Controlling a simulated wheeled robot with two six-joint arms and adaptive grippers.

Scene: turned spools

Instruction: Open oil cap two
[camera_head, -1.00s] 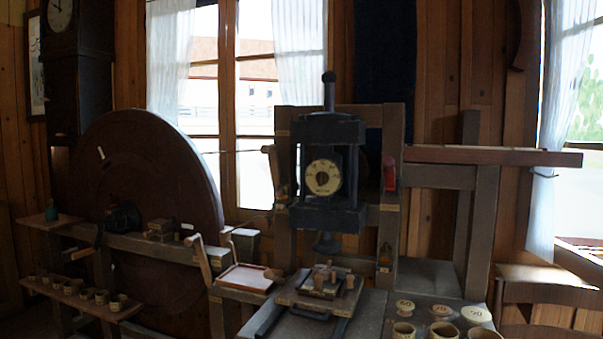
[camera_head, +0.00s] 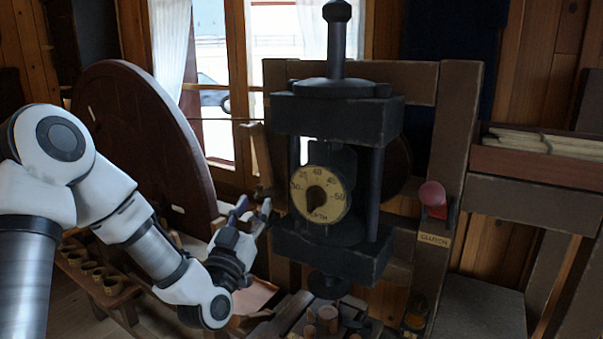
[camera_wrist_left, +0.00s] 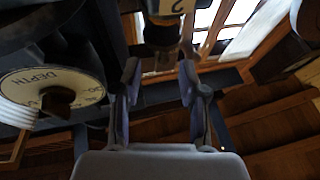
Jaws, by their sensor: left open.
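In the left wrist view, a dark round fitting with a pale tag marked "2" (camera_wrist_left: 165,7) hangs at the top middle; it appears to be oil cap two (camera_wrist_left: 162,34). Its lower end is just beyond my left gripper (camera_wrist_left: 158,68), whose two fingers are spread apart, empty, on either side of its line. I cannot tell any contact. In the head view my left gripper (camera_head: 253,210) is raised at the left side of the black press (camera_head: 338,115). I cannot make out the cap there. My right gripper is not in view.
The press carries a depth dial (camera_head: 321,195), which also shows at the left of the wrist view (camera_wrist_left: 55,92). A red clutch knob (camera_head: 432,194) is on the right post. A large brown wheel (camera_head: 140,135) stands behind my arm. Small cups (camera_head: 98,275) sit on a low shelf.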

